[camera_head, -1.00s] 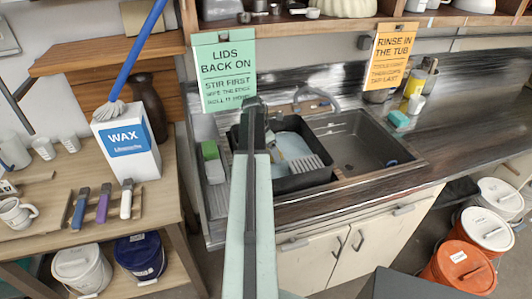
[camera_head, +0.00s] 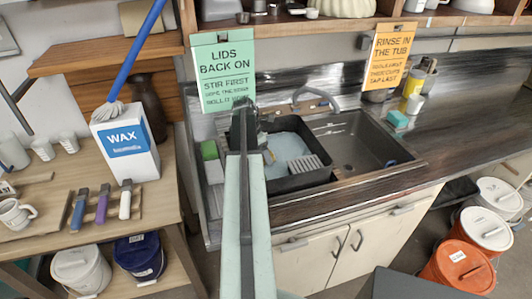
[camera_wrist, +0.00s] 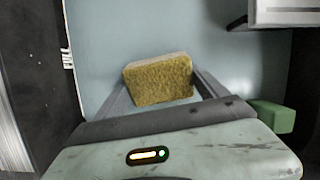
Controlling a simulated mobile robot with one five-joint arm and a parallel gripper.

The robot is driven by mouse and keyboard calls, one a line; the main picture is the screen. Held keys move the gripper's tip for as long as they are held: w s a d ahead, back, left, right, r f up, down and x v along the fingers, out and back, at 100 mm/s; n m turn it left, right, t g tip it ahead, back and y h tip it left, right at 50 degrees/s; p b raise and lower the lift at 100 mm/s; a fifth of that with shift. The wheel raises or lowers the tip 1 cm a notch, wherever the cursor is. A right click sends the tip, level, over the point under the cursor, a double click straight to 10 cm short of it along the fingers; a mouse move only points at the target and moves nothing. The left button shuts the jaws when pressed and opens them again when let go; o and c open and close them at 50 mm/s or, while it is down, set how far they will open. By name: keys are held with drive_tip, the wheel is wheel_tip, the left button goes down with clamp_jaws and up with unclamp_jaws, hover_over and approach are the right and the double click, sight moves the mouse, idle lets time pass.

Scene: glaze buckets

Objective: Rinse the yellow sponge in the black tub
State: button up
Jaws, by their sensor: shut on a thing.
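My gripper (camera_wrist: 160,88) is shut on the yellow sponge (camera_wrist: 158,78), one finger on each side of it. The wrist view shows pale blue water (camera_wrist: 215,35) behind the sponge; I cannot tell whether the sponge touches it. In the head view, the black tub (camera_head: 300,181) sits in the left part of the sink and holds pale water.
A ridged grey piece (camera_head: 305,164) is at the tub's right side. A green block (camera_head: 210,150) stands left of the tub. The right sink basin (camera_head: 355,145) is empty, with a faucet (camera_head: 315,93) behind. A teal sponge (camera_head: 398,119) lies on the counter. Hanging signs are above.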

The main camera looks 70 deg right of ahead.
wheel_tip(320, 180, up, 8)
drive_tip(key=p, duration=0.8)
drive_tip(key=shift+r, duration=0.1)
idle(0.6)
wheel_tip(320, 180, up, 8)
drive_tip(key=p, duration=0.7)
drive_tip(key=shift+f+p, duration=0.2)
drive_tip(key=shift+p, duration=0.15)
